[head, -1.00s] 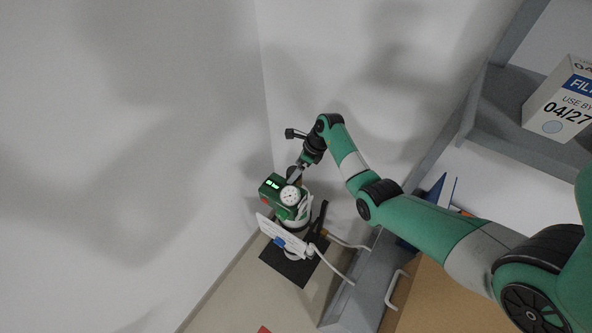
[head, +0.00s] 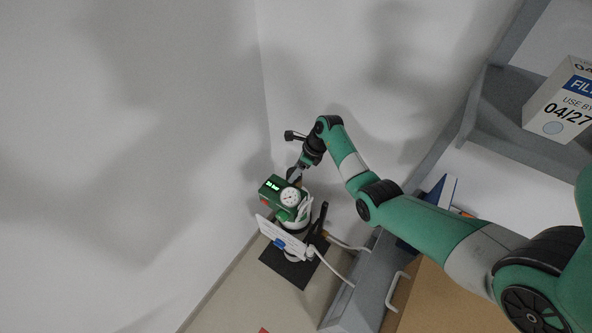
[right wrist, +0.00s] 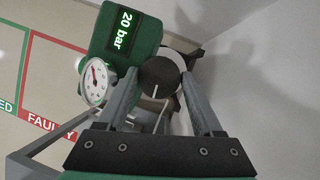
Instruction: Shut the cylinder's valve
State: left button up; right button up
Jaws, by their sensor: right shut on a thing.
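The cylinder (head: 298,214) stands upright in the wall corner, with a green head unit (head: 272,189) and a white round gauge (head: 290,197) on it. In the right wrist view the unit's display (right wrist: 123,30) reads 20 bar, and the gauge (right wrist: 95,82) has a red needle. The valve knob (right wrist: 160,76) is dark and round, with a white line on its face. My right gripper (head: 294,175) reaches down to it from above. In the right wrist view its fingers (right wrist: 160,80) are shut on the knob, one on each side. My left gripper is out of view.
A white card (head: 280,236) hangs at the cylinder's front, above a dark base mat (head: 291,270). A pale hose (head: 338,270) runs right. Walls stand close behind and left. A grey shelf with a filter box (head: 560,105) is at right. Red and green floor markings (right wrist: 50,122) show in the wrist view.

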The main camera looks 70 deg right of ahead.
jog(key=n+b, duration=0.2)
jog(key=shift+w+d+f+n+y, duration=0.1)
jog(key=shift+n+y, duration=0.2)
jog(key=shift+y, duration=0.1)
jog(key=n+g+y+b, duration=0.1)
jog(key=n+b, duration=0.2)
jog(key=b, duration=0.2)
jog(key=n+g+b, duration=0.1)
jog(key=n+b, duration=0.1)
jog(key=b, duration=0.3)
jog(key=shift+w+f+n+y, duration=0.15)
jog(key=shift+n+y, duration=0.25)
jog(key=shift+r+n+b, duration=0.25)
jog(key=shift+n+b, duration=0.25)
jog(key=shift+b, duration=0.6)
jog(key=o, duration=1.4)
jog(key=shift+c, duration=0.2)
jog(key=shift+r, duration=0.1)
